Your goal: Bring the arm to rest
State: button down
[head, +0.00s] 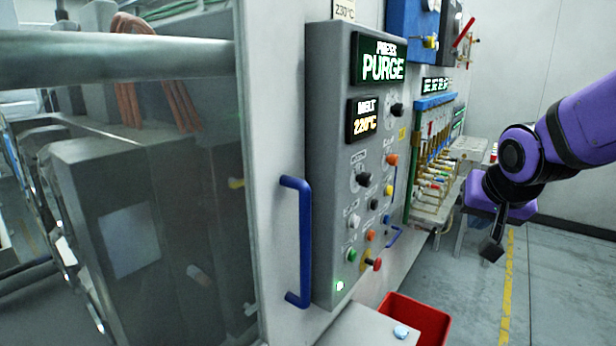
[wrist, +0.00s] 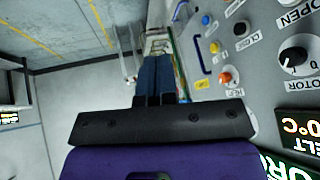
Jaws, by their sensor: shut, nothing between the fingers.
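My purple arm (head: 585,125) reaches in from the right in the head view. My gripper (head: 491,252) hangs below its purple wrist, pointing down over the floor, right of the control panel (head: 328,130). In the wrist view my gripper (wrist: 155,60) has its two fingers together, with nothing seen between them. It is apart from the panel and touches nothing that I can see.
The grey panel has knobs, coloured buttons and lit displays reading PURGE and MELT 220°C. A blue handle (head: 295,240) sticks out at its left. A red bin (head: 425,322) stands low in front. Valves and hoses (head: 432,165) line the wall behind. Floor is clear at right.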

jog(key=s+r+n+g, duration=0.1)
jog(key=s+r+n, duration=0.1)
jog(key=s, duration=0.7)
jog(key=s+d+r+n, duration=0.1)
jog(key=s+r+n, duration=0.1)
jog(key=s, duration=0.6)
jog(key=shift+s+r+g+y, duration=0.35)
jog(key=shift+r+g+y, duration=0.05)
jog(key=shift+r, duration=0.3)
